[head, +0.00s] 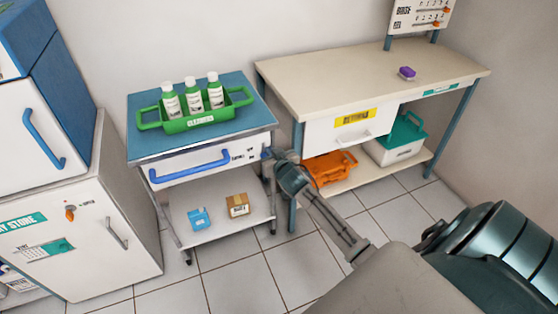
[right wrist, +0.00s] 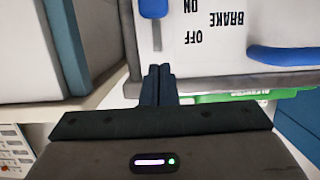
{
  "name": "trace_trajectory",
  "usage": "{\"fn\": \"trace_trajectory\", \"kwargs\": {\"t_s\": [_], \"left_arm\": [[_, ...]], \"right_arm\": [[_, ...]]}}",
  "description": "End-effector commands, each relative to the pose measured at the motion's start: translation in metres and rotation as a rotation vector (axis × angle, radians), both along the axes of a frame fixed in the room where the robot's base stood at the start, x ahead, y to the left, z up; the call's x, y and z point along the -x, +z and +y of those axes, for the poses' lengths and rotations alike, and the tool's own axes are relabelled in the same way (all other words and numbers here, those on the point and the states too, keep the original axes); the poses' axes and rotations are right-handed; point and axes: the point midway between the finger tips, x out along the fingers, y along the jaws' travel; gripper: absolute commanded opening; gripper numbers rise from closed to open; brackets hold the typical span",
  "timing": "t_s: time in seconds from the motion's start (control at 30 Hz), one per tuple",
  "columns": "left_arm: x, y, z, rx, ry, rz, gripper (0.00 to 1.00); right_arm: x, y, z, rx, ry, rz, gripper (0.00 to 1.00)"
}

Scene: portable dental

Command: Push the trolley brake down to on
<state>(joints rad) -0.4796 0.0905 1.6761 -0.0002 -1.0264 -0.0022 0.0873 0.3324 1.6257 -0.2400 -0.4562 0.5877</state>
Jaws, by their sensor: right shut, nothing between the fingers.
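The trolley (head: 200,128) has a blue top, a white front panel and a blue handle (head: 190,167). In the right wrist view its white panel (right wrist: 215,55) appears upside down, with ON, BRAKE and OFF lettering. A blue piece that looks like the brake lever (right wrist: 152,8) is at the top edge, beside ON and partly cut off. A narrow slot line runs from it toward OFF. My right gripper (head: 267,153) is at the trolley's right front corner. Its closed, empty fingers (right wrist: 160,72) are near the panel's grey edge, apart from the blue piece. My left gripper is out of view.
A green caddy (head: 205,122) with white bottles stands on the trolley; small boxes (head: 237,205) lie on its lower shelf. A workbench (head: 350,75) stands close on the right, with an orange case (head: 328,170) below. A cabinet (head: 85,235) is on the left.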

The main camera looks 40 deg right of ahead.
Motion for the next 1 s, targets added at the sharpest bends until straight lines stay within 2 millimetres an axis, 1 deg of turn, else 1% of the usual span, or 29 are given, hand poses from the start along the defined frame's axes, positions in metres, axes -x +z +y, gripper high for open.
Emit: {"fn": "trace_trajectory", "kwargs": {"t_s": [0.03,0.2,0.3,0.4,0.53,1.0], "left_arm": [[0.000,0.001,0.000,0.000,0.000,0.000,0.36],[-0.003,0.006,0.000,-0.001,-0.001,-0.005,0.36],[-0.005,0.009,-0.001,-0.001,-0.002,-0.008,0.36],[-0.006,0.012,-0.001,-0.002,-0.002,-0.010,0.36],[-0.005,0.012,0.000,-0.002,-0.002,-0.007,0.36],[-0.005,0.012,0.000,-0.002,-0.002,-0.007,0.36]], "right_arm": [[0.011,0.002,0.002,0.003,0.002,-0.001,0.00],[0.041,0.010,0.009,0.001,0.001,-0.001,0.00],[0.054,0.013,0.013,0.002,0.001,-0.002,0.00],[0.061,0.016,0.014,0.001,0.000,-0.002,0.00],[0.065,0.017,0.015,0.001,0.000,-0.002,0.00],[0.065,0.017,0.015,0.000,0.000,-0.002,0.00]]}}
